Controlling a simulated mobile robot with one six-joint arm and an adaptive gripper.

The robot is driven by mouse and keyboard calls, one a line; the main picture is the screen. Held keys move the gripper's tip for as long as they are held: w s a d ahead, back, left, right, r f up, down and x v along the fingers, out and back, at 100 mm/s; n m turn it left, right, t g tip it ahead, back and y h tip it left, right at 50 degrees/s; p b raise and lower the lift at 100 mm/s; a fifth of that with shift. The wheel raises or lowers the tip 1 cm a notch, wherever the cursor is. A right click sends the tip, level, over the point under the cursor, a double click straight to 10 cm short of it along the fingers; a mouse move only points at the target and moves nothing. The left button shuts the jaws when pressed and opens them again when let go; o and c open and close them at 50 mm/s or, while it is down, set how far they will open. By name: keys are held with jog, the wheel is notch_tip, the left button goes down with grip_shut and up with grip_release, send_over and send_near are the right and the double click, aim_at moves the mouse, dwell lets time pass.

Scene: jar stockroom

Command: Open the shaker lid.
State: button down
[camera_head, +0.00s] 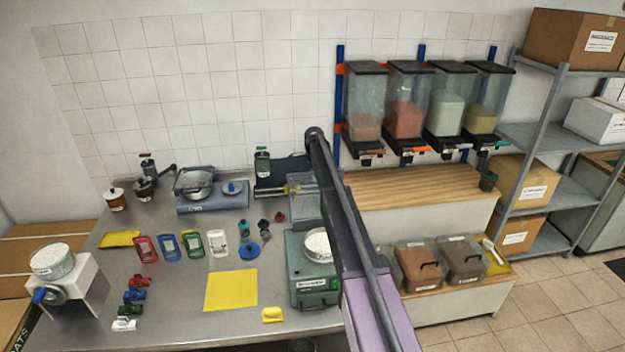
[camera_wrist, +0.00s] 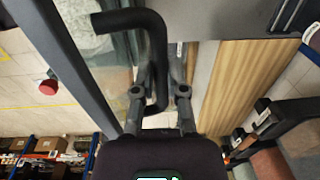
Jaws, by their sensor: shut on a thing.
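The shaker is a green machine (camera_head: 312,268) at the table's right end, with a round pale pan (camera_head: 318,243) on top. Its clear lid (camera_head: 303,203) stands raised behind the pan, partly hidden by my arm. In the wrist view a black bent handle (camera_wrist: 122,19) runs down between the fingers of my gripper (camera_wrist: 160,68). The gripper is shut on this handle. A clear panel of the lid (camera_wrist: 108,75) shows to the left of the fingers. In the head view my arm covers the shaker's right side, and the fingertips cannot be made out.
A yellow mat (camera_head: 231,290) lies left of the shaker, with a small yellow piece (camera_head: 272,315) in front. Coloured scoops, small jars and a scale (camera_head: 212,205) stand farther left and back. A wooden counter (camera_head: 425,187) with dispensers (camera_head: 405,100) above stands right of my arm.

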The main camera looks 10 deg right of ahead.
jog(key=shift+w+d, duration=0.1)
jog(key=shift+w, duration=0.35)
jog(key=c, duration=0.7)
grip_release()
jog(key=shift+w+f, duration=0.1)
jog(key=shift+f, duration=0.05)
jog(key=shift+s, duration=0.2)
